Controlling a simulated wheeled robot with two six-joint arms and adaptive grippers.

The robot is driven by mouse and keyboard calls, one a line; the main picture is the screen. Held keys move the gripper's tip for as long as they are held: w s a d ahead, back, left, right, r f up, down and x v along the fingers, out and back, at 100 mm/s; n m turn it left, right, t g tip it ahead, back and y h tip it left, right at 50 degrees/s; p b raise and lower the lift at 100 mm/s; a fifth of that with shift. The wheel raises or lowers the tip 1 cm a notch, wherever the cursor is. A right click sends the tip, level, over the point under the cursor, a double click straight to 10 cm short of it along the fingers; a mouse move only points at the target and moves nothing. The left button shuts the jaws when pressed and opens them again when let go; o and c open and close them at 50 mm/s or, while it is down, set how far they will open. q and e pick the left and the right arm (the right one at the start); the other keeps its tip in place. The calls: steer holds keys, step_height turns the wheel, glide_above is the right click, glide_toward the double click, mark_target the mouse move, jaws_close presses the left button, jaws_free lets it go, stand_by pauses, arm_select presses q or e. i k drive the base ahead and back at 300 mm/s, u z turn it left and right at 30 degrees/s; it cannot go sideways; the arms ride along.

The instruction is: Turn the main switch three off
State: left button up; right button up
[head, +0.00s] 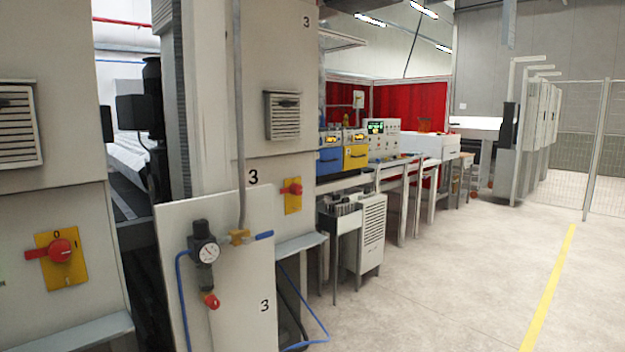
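A red rotary switch (291,189) on a yellow plate is on the beige cabinet marked 3, just right of a black "3" label (253,177). Its handle looks roughly horizontal, with a short end to the left; its position marks are too small to read. A larger, similar red switch (60,251) on a yellow plate is on the nearer cabinet at the left. Its handle points left, with a 0 above and a 1 to the right. Neither gripper is in view.
A light panel (230,290) marked 3 stands in front, carrying a pressure gauge (207,249) and a blue-handled valve (250,237). Blue hoses hang beside it. A ledge (300,243) juts out below the far switch. Open floor (460,270) lies to the right, with a yellow line.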

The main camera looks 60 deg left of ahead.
mark_target(296, 189)
steer(key=z, duration=0.1)
steer(key=i, duration=0.25)
steer(key=u, duration=2.65)
